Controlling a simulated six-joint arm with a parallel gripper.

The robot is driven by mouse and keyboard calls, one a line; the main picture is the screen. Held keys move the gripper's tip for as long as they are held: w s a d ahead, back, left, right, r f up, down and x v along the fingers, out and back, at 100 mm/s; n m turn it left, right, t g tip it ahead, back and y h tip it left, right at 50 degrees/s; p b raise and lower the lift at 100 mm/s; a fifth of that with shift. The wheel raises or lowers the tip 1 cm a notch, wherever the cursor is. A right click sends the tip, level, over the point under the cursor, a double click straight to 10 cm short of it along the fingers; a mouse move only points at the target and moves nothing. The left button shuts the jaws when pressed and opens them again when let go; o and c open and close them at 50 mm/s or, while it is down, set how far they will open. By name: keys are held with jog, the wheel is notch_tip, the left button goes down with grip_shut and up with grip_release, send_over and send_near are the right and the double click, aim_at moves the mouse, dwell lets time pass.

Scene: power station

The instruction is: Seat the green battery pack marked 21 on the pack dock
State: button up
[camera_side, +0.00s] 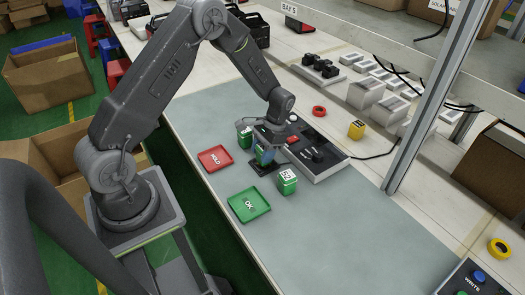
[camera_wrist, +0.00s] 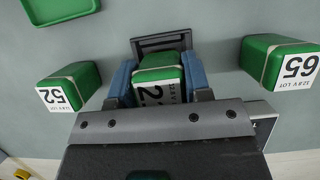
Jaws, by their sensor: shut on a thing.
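The green battery pack marked 2 and a partly hidden digit (camera_wrist: 158,75) is between the blue fingers of my gripper (camera_wrist: 157,82), which is shut on it. In the side view the held pack (camera_side: 266,156) is upright, and my gripper (camera_side: 264,150) comes down on it from above. The black pack dock (camera_side: 259,168) lies under the pack; its edge also shows just beyond the pack in the wrist view (camera_wrist: 160,42). I cannot tell whether the pack touches the dock or sits fully down in it.
Green pack 52 (camera_side: 287,183) stands close right of the dock, and green pack 65 (camera_wrist: 275,62) on its other side. The red HOLD tray (camera_side: 215,159) and green OK tray (camera_side: 249,205) lie left. A black control panel (camera_side: 313,152) is behind. The front mat is clear.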

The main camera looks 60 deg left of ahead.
jog(key=shift+f, duration=0.55)
jog(key=o, duration=1.1)
jog(key=v, duration=1.3)
jog(key=s+d+r+t, duration=0.1)
jog(key=s+d+r, duration=0.1)
jog(key=r, duration=0.3)
jog(key=s+d+r+t, duration=0.2)
jog(key=r, duration=0.3)
jog(key=s+d+r+t, duration=0.3)
jog(key=s+r, duration=0.1)
jog(key=s, duration=0.5)
jog(key=s+d+r+t, duration=0.4)
jog(key=s, duration=0.6)
jog(key=shift+r, duration=0.2)
